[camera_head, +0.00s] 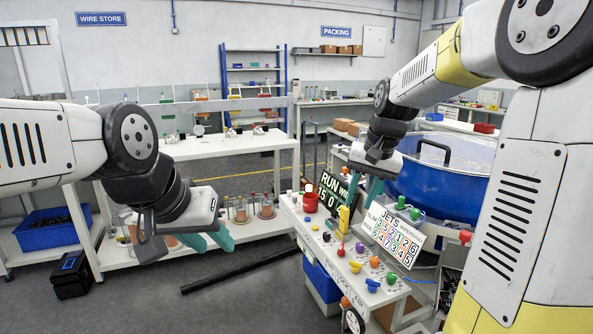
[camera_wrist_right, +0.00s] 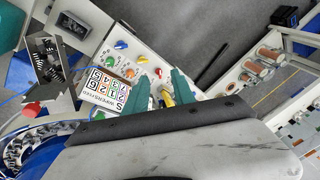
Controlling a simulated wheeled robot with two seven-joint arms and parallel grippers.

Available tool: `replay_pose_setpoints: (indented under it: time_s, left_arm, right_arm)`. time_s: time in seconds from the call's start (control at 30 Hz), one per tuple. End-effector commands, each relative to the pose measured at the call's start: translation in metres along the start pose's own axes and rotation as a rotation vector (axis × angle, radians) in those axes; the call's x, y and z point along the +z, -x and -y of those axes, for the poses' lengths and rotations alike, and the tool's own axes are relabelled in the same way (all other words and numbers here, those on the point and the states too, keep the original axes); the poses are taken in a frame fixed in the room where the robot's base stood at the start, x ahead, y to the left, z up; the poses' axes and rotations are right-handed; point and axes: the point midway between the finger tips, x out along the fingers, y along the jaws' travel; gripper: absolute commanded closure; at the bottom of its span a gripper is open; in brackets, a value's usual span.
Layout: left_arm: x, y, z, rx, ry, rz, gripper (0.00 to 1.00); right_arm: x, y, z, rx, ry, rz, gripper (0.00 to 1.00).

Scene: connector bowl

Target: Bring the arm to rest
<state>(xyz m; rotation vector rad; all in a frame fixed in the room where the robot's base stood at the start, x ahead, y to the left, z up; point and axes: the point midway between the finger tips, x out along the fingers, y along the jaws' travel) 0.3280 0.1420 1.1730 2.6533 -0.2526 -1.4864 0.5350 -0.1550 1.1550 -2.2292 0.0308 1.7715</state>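My right gripper (camera_head: 363,190) hangs over the rear part of the control panel (camera_head: 325,232), in front of the blue bowl (camera_head: 440,188). In the right wrist view the right gripper (camera_wrist_right: 161,88) shows two teal fingers spread apart, with nothing held between them. A yellow part of the panel (camera_wrist_right: 167,99) shows beyond the gap. My left gripper (camera_head: 207,241) is at the left, in front of the white bench and left of the panel. Its teal fingertips look apart, and no object shows between them.
The panel carries several coloured knobs, a red cup (camera_head: 311,203) and a number card (camera_head: 395,236). A white bench (camera_head: 225,147) with spools on its lower shelf stands behind the left arm. A blue bin (camera_head: 50,230) and black case (camera_head: 71,275) are at left.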

Motion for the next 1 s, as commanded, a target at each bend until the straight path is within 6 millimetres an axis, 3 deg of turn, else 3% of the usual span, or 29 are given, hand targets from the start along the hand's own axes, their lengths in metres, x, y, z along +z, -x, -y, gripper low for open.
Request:
replay_pose_setpoints:
  time_s: [0.1,0.3,0.6,0.8,1.0]
  left_arm:
    - [0.0,0.0,0.0,0.0,0.0,0.0,0.64]
    - [0.0,0.0,0.0,0.0,0.0,0.0,0.64]
    - [0.0,0.0,0.0,0.0,0.0,0.0,0.64]
    - [0.0,0.0,0.0,0.0,0.0,0.0,0.64]
    - [0.0,0.0,0.0,0.0,0.0,0.0,0.64]
  right_arm:
    - [0.036,0.029,-0.003,-0.031,0.051,-0.052,0.69]
    - [0.097,0.058,-0.01,-0.062,0.144,-0.142,0.69]
    - [0.175,0.068,-0.021,-0.066,0.266,-0.261,0.69]
    - [0.195,0.065,-0.025,-0.06,0.298,-0.291,0.69]
    - [0.196,0.065,-0.025,-0.059,0.301,-0.293,0.69]
